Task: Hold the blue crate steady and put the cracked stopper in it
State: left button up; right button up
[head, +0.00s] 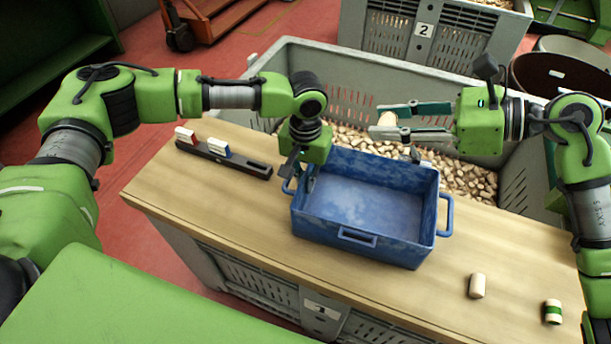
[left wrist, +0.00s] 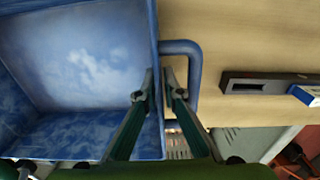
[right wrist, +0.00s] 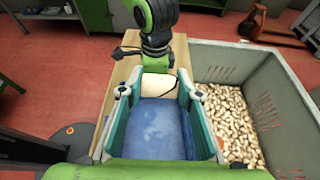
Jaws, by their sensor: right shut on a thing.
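The blue crate (head: 365,210) stands upright on the wooden table. My left gripper (head: 300,180) is at its left side; in the left wrist view (left wrist: 159,84) the fingertips straddle the crate's wall, one inside, one between wall and handle (left wrist: 190,75). They look closed on the wall. My right gripper (head: 378,122) is shut on a pale stopper (head: 387,119), held above and behind the crate's far edge, near the grey bin. The stopper also shows in the right wrist view (right wrist: 158,85); I cannot make out a crack for certain.
A plain stopper (head: 477,286) and a green-banded stopper (head: 552,311) stand at the table's right end. A dark bar (head: 258,168) with red and blue pieces lies left of the crate. The large grey bin (head: 300,55) behind holds many stoppers. The crate's interior looks empty.

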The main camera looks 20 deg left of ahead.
pick_arm(q)
grip_shut()
pick_arm(e)
notch_tip(320, 180, down, 13)
dwell(1.5)
jog(key=o, duration=0.8)
jog(key=shift+c, duration=0.2)
jog(key=v, duration=1.2)
